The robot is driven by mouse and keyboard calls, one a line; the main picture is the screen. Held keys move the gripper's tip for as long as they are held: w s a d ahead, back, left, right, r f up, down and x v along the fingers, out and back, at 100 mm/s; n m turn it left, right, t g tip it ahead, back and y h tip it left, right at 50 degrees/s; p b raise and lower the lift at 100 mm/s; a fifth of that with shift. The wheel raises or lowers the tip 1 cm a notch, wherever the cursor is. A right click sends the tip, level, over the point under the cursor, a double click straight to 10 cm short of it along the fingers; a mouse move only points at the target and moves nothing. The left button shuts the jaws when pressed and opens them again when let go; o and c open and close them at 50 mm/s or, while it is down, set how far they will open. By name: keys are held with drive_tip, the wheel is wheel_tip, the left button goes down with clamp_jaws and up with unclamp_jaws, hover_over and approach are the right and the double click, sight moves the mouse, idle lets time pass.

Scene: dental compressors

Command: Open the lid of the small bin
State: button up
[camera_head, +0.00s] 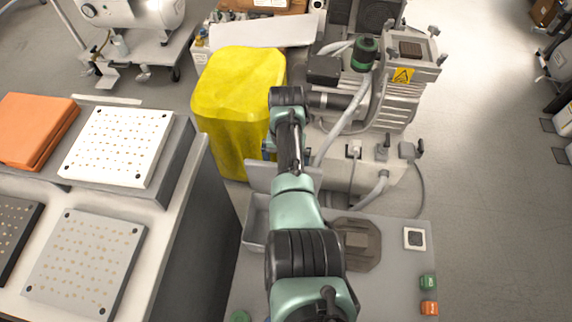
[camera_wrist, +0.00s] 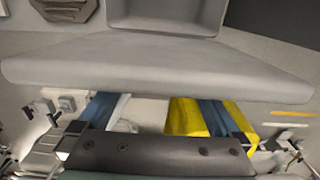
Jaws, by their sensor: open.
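The small grey bin (camera_head: 254,222) sits on the bench top left of my arm, with its hollow inside showing. Its grey lid (camera_head: 258,177) is raised at the bin's far side, tilted up and away from the opening. In the wrist view the lid (camera_wrist: 160,65) spans the frame as a broad panel, with part of the bin's inside (camera_wrist: 165,14) beyond it. My gripper (camera_wrist: 155,108) is open, its two blue fingers apart and pointing at the lid's edge. The fingertips are partly hidden by the lid, so I cannot tell whether they touch it. Nothing shows between the fingers.
A tall yellow bin (camera_head: 232,120) stands close beyond the lid and gripper. A compressor machine (camera_head: 395,85) is at back right. A dark octagonal plate (camera_head: 352,243) lies right of my arm. A counter with perforated trays (camera_head: 118,145) is at left. Open floor lies right.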

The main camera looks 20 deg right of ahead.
wheel_tip(320, 180, up, 13)
drive_tip(key=p, duration=0.3)
drive_tip(key=shift+f+p, duration=0.2)
drive_tip(key=shift+p, duration=0.15)
drive_tip(key=shift+w, duration=0.1)
